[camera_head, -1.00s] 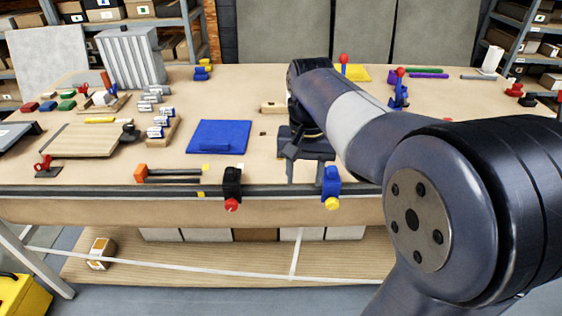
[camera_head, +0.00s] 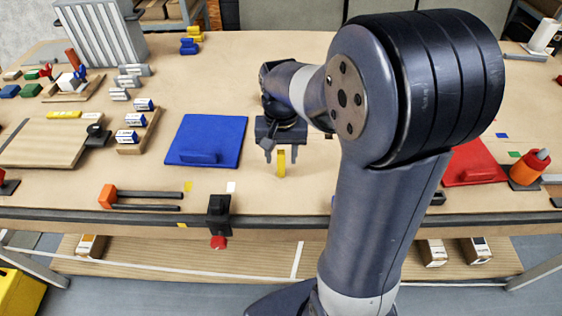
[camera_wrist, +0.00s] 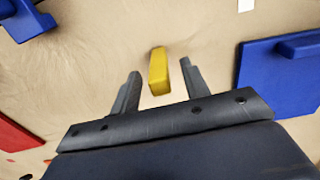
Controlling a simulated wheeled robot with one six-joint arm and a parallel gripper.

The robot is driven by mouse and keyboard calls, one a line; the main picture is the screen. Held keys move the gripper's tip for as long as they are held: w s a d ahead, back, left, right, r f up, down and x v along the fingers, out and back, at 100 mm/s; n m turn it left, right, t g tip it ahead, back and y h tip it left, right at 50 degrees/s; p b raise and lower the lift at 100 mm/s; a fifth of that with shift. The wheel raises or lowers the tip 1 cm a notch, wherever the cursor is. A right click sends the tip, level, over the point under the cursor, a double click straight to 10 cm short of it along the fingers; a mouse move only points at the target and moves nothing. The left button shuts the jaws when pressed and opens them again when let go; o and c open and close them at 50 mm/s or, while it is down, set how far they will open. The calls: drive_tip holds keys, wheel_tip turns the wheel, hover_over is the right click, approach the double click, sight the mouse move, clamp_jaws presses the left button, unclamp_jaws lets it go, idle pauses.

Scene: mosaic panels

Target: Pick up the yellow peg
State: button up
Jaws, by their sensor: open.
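The yellow peg (camera_head: 281,163) is a small upright block on the tan workbench. It also shows in the wrist view (camera_wrist: 159,72), just beyond and between my fingertips. My gripper (camera_head: 281,155) is open, with one finger on each side of the peg in the head view. In the wrist view my gripper (camera_wrist: 158,78) shows a gap on both sides of the peg, and no finger visibly touches it. The exact height of the fingertips above the bench is hard to tell.
A blue panel (camera_head: 207,140) lies left of the peg, and a red panel (camera_head: 474,163) lies to the right. The bench around the peg is clear.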

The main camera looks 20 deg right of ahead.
clamp_jaws()
idle(0.3)
drive_tip(key=shift+r, duration=0.1)
